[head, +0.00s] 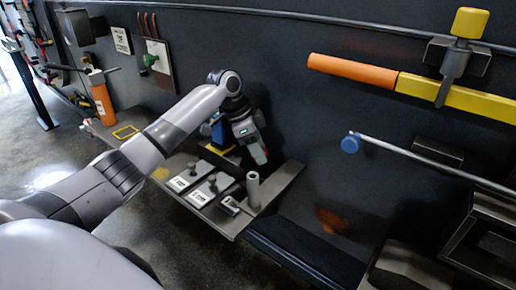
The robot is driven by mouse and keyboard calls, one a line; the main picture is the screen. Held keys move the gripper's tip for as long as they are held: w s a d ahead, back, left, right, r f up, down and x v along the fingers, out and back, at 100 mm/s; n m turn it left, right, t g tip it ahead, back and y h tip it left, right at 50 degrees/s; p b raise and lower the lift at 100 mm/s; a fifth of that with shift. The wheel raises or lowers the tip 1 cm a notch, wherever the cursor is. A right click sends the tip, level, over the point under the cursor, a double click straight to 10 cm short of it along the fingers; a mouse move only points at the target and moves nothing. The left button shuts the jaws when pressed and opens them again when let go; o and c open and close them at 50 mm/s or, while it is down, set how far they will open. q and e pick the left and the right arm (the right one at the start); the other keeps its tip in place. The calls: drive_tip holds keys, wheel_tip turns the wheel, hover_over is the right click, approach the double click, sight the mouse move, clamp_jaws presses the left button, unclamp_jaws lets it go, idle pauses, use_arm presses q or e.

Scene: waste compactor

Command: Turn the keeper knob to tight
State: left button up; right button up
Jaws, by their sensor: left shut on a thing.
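My left arm comes in from the left, and my left gripper (260,157) points down in front of the dark wall, above the tool shelf. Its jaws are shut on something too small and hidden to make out. Which part is the keeper knob is not clear from this view. A yellow knob (469,22) tops a grey bracket (452,65) at the upper right, around an orange and yellow bar (400,82). My left gripper is well apart from that knob. My right gripper is not in view.
The shelf (275,190) holds labelled grey blocks (201,190) and an upright grey tube (253,188). A blue part (218,130) stands behind my wrist. A rod with a blue end (350,144) juts out at right. A dark ledge (300,250) lies below.

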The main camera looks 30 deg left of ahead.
use_arm(q)
drive_tip(key=shift+m, duration=0.8)
drive_tip(key=shift+g, duration=0.3)
drive_tip(key=o, duration=1)
